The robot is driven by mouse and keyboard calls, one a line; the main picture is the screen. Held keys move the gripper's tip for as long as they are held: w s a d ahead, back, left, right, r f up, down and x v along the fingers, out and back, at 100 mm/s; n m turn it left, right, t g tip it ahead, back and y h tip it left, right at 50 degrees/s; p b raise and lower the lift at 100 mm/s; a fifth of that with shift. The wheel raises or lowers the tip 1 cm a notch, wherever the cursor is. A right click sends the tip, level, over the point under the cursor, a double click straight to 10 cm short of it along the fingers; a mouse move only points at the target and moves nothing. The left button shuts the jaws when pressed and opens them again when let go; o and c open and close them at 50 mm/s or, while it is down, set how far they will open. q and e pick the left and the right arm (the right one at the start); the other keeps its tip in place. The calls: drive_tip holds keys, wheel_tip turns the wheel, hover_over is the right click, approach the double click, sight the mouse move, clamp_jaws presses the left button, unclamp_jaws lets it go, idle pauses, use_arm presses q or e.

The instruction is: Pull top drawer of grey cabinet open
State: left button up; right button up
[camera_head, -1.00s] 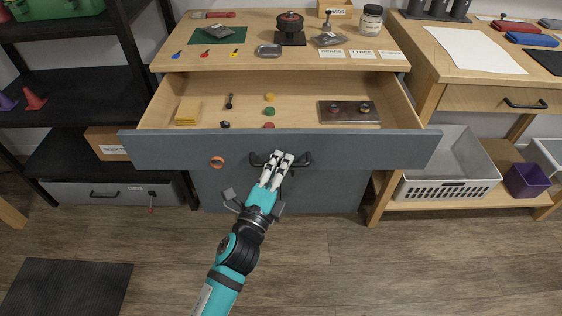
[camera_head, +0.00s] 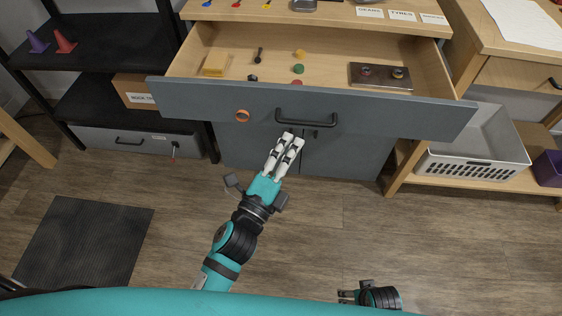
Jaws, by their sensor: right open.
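The grey cabinet's top drawer (camera_head: 350,112) stands pulled out, its wooden inside showing. Its dark bar handle (camera_head: 306,121) is at the middle of the grey front. An orange ring (camera_head: 242,115) is on the front, left of the handle. My left gripper (camera_head: 292,139) is just below and in front of the handle, its pale fingertips slightly apart with nothing seen between them. It looks clear of the handle.
The drawer holds a yellow block (camera_head: 214,65), several small round parts and a metal plate (camera_head: 380,76). A black shelf (camera_head: 110,50) stands left, a workbench with a white basket (camera_head: 470,165) right. The floor before the cabinet is clear.

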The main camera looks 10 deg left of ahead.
use_arm(q)
drive_tip(key=v, duration=0.4)
drive_tip(key=shift+s, duration=0.1)
drive_tip(key=shift+a+f, duration=0.1)
idle(0.3)
drive_tip(key=s+a+f+n+g+y, duration=0.25)
drive_tip(key=a+f+n, duration=0.2)
drive_tip(key=f, duration=0.55)
drive_tip(key=s+a+f+n+g+y, duration=0.1)
drive_tip(key=a+f+n+g+y, duration=0.25)
drive_tip(key=f+n, duration=0.45)
drive_tip(key=s+a+f+n+g+y, duration=0.2)
drive_tip(key=a+f+n+g, duration=0.15)
drive_tip(key=f, duration=0.75)
drive_tip(key=s+a+f+n+g, duration=0.4)
drive_tip(key=s+f+n+g, duration=0.15)
drive_tip(key=s+f, duration=0.4)
drive_tip(key=s+a+g+p, duration=0.2)
drive_tip(key=s+a+p, duration=0.1)
drive_tip(key=s+p, duration=1.3)
drive_tip(key=s, duration=0.3)
drive_tip(key=shift+f, duration=0.35)
use_arm(e)
drive_tip(key=s+d+g, duration=0.1)
drive_tip(key=s+d, duration=0.2)
drive_tip(key=s, duration=1.4)
drive_tip(key=shift+f, duration=0.35)
